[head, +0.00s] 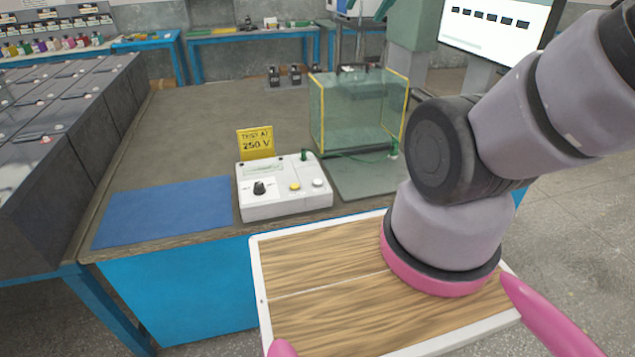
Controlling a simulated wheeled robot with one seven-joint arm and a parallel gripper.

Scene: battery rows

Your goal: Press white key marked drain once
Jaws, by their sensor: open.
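A white control box (285,205) stands on the grey worktop near its front edge. On its top are a black knob (259,188), a yellow round key (295,187) and a white round key (318,182) to its right. The marking beside the white key is too small to read. A green plug (304,155) sits at the back of the box. My gripper is outside the view; my arm rises at the right and leaves the picture at the upper right.
A yellow sign reading 250 V (256,143) stands behind the box. A blue mat (165,213) lies left. Dark battery blocks (60,110) line the far left.

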